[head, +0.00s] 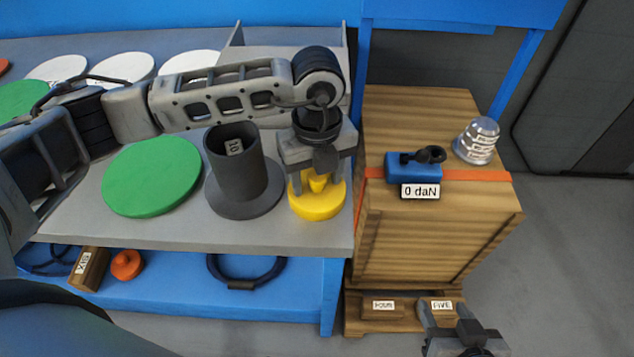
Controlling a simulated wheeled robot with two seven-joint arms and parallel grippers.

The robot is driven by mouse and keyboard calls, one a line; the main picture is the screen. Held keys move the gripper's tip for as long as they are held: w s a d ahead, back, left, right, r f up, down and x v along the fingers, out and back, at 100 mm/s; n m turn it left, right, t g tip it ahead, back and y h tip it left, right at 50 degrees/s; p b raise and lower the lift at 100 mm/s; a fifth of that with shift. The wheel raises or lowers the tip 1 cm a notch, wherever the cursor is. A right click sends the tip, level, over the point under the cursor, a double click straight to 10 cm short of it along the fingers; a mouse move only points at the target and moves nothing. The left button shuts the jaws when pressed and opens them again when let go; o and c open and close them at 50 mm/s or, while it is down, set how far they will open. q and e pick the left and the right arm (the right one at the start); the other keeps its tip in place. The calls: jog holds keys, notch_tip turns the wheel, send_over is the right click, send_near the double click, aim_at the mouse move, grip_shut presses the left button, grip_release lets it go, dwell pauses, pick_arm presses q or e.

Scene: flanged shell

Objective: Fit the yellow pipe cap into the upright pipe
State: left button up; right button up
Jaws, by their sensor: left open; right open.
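The yellow pipe cap (317,203) stands on the grey bench, near its right end. The upright pipe (234,172) is dark grey, with an open top, a wide flange at its base and a label inside reading 10. It stands just left of the cap. My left gripper (316,178) points down over the cap, with its fingers open about the cap's raised middle part. The fingers hide part of the cap, and I cannot tell whether they touch it. My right gripper (437,312) is low at the bottom right, open and empty, away from the bench.
A green disc (152,174) lies left of the pipe, with white discs (128,67) behind. A wooden crate (440,235) with an orange strap and a blue gauge (413,170) reading 0 daN stands right of the bench. The lower blue shelf holds an orange object (127,264) and a dark ring (246,283).

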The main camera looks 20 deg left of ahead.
pick_arm(q)
jog(key=c, duration=1.1)
jog(key=shift+o, duration=0.2)
jog(key=shift+r, duration=0.1)
jog(key=shift+r, duration=0.45)
notch_tip(320, 180, up, 2)
jog(key=shift+w+r+b, duration=0.1)
jog(key=shift+b, duration=0.3)
jog(key=s+d+r, duration=0.5)
jog(key=s+r, duration=0.5)
jog(key=s, duration=0.3)
jog(key=w+a+r+m+p, duration=0.3)
jog(key=w+a+m, duration=0.2)
jog(key=a, duration=0.4)
jog(key=w+a+r+m+p, duration=0.3)
jog(key=w+a+m, duration=0.3)
jog(key=a, duration=0.3)
jog(key=shift+a+r+m, duration=0.25)
jog(key=shift+r+m, duration=0.15)
jog(key=shift+m, duration=0.1)
pick_arm(e)
jog(key=shift+d+r, duration=0.25)
jog(key=shift+r, duration=0.3)
jog(key=shift+d+r, duration=0.25)
jog(key=shift+r, duration=0.3)
